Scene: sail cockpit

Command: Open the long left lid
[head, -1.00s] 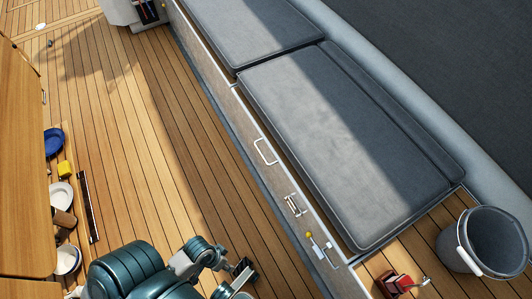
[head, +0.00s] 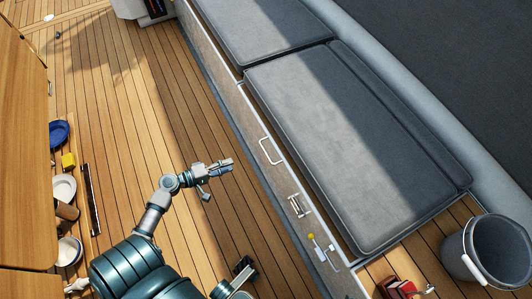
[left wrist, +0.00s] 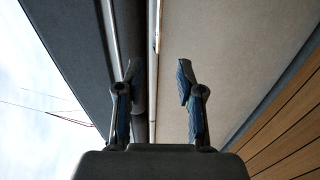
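The bench on the right has long grey cushioned tops; the nearer one (head: 335,140) lies flat and looks closed. A white loop handle (head: 270,151) is on the bench's front edge, with a metal latch (head: 298,205) nearer. My left gripper (head: 226,166) is over the floor, left of the handle and apart from it. In the left wrist view its two fingers (left wrist: 158,82) are spread with nothing between them; behind runs the bench edge beside a pale panel. A dark piece low in the head view (head: 243,267) seems to be my right gripper; its fingers are unclear.
A yellow-knobbed lever (head: 312,238) is on the front panel. A grey bucket (head: 495,250) and a red object (head: 395,286) stand at lower right. Bowls and plates (head: 64,188) sit by the wooden cabinet at left. The plank floor between is clear.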

